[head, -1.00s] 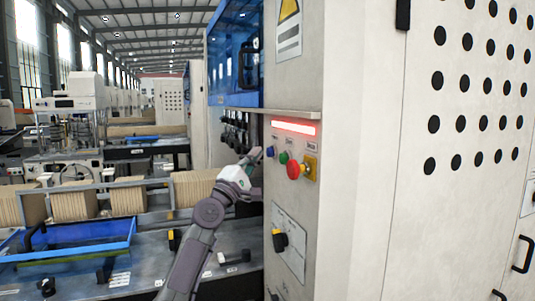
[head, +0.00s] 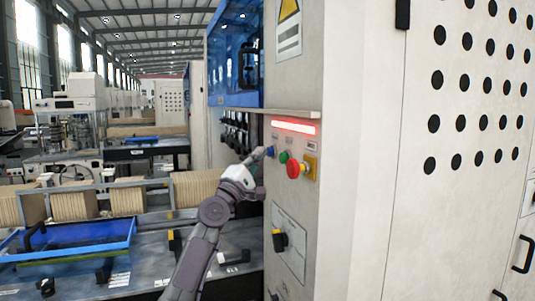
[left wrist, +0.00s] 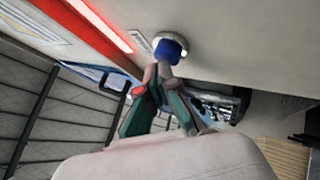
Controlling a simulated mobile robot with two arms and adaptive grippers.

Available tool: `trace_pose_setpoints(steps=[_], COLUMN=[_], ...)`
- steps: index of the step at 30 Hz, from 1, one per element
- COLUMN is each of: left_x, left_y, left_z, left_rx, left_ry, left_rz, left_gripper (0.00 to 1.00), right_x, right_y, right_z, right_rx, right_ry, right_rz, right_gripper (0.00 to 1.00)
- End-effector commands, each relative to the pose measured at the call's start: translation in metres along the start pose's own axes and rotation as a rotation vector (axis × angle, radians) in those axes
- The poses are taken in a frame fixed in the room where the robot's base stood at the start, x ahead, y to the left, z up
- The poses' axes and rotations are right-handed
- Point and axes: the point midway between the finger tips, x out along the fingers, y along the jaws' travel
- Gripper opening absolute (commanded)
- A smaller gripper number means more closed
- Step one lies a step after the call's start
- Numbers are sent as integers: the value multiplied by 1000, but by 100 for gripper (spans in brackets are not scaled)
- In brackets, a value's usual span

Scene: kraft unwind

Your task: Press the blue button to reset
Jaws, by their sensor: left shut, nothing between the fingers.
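The blue button (head: 270,152) is on the pale machine panel, left of a green button (head: 284,157) and a red emergency stop knob (head: 293,169) on a yellow plate. My left gripper (head: 257,154) is shut and empty, its tips right beside the blue button. In the left wrist view the blue button (left wrist: 170,50) stands in a pale ring, and the shut fingertips (left wrist: 157,70) are just below it, overlapping its lower edge. I cannot tell whether they touch it. My right gripper is not in view.
A lit red bar (head: 295,127) runs above the buttons, under a protruding ledge (head: 265,111). A black-and-yellow rotary switch (head: 280,240) is lower on the panel. A blue tray (head: 75,240) and cardboard stacks (head: 75,201) lie at left.

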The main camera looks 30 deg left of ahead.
Motion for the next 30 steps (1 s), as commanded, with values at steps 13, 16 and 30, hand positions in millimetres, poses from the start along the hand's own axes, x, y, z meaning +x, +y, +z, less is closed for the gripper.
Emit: trace_pose_setpoints(steps=[13,16,30], left_x=[4,5,6], left_y=[-2,-3,-3], left_z=[4,4,5], left_rx=[-1,-1,0], left_ry=[-1,-2,-2], left_rz=[1,1,0], left_gripper=[0,0,0], right_x=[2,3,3], right_y=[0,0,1], right_z=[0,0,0], right_rx=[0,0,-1], right_ry=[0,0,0], right_rz=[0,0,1], right_gripper=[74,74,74])
